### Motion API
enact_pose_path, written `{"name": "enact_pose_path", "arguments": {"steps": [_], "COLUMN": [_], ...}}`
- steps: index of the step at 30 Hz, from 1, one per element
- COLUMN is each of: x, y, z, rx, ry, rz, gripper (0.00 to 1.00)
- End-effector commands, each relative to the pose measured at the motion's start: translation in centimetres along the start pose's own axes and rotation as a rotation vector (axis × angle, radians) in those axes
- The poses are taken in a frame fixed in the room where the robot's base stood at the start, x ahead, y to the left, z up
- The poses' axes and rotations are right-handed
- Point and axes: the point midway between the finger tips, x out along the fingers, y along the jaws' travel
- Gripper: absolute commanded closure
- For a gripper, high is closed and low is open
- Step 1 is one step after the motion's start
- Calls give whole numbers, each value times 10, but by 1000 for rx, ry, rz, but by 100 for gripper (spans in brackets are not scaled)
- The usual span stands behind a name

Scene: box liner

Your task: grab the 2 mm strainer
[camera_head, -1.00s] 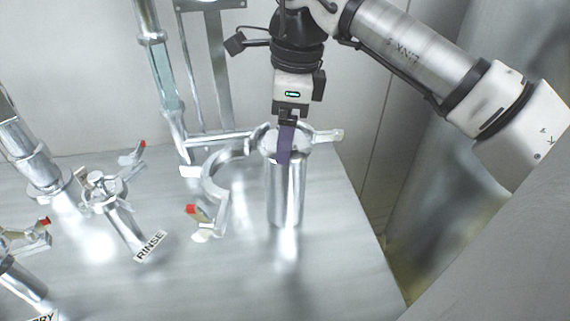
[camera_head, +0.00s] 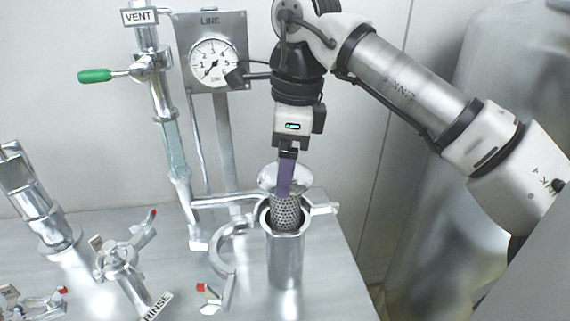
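The strainer (camera_head: 286,212) is a perforated metal basket with a wide shiny rim. A purple strip (camera_head: 286,178) stands up from it. My gripper (camera_head: 287,153) is directly above, its dark fingers closed on the top of the purple strip. The basket hangs upright, partly raised out of an open metal cylinder (camera_head: 286,262). Its lower part is hidden inside the cylinder. No size marking is readable on the strainer.
An open ring clamp (camera_head: 228,258) stands left of the cylinder. A pressure gauge (camera_head: 213,63), a vertical pipe with a green-handled VENT valve (camera_head: 95,76) and a RINSE fitting (camera_head: 122,268) are further left. A large tank (camera_head: 430,235) stands at right.

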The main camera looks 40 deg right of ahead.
Motion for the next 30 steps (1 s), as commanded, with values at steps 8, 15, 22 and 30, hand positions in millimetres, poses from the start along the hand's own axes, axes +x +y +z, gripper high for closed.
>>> {"name": "enact_pose_path", "arguments": {"steps": [8,15,22,30], "x": [-51,-84,-104,-109], "y": [0,0,0,0], "z": [7,11,13,13], "rx": [0,0,0,1], "ry": [-1,-2,-1,-1], "rz": [-1,-2,-1,-1], "gripper": [85,85,85,85]}}
